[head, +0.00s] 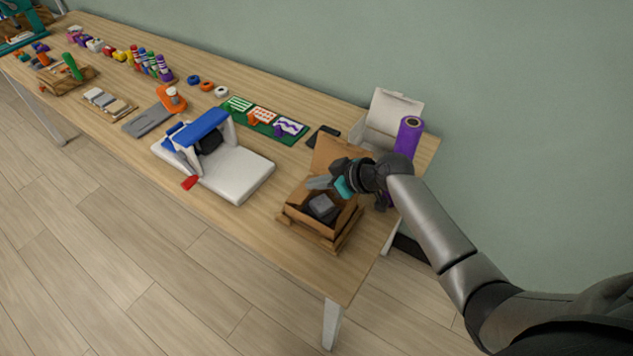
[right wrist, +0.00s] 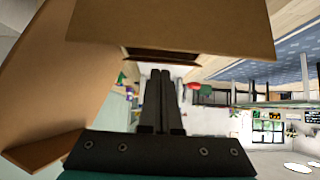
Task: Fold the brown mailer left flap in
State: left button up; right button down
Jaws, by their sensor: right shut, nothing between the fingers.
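The brown mailer (head: 338,226) stands open near the right end of the table, with its lid (head: 338,154) raised at the back. A dark grey block (head: 323,206) lies inside it. My right gripper (head: 318,183) is over the mailer, between the raised lid and the block. It is shut and empty. In the right wrist view its fingers (right wrist: 160,82) are together, with brown cardboard of the mailer (right wrist: 170,28) above and to the left. Which panel is the left flap, and whether the fingers touch it, I cannot tell. My left gripper is not in view.
A white press with a blue handle (head: 208,130) stands left of the mailer. A purple roll (head: 408,138) and an open white box (head: 393,110) stand behind it at the right. A black phone-like slab (head: 323,135) lies behind. Bare table (head: 250,222) shows at the front left.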

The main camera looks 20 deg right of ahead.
aim_at(323, 204)
jog(key=shift+s+d+f+b, duration=0.25)
jog(key=shift+f+b, duration=0.15)
jog(key=shift+f, duration=0.15)
jog(key=shift+s+d+f+b, duration=0.1)
jog(key=shift+s+f+b, duration=0.2)
jog(key=shift+f, duration=0.2)
jog(key=shift+s+d+f+b, duration=0.2)
jog(key=shift+f+b, duration=0.25)
jog(key=shift+f, duration=0.1)
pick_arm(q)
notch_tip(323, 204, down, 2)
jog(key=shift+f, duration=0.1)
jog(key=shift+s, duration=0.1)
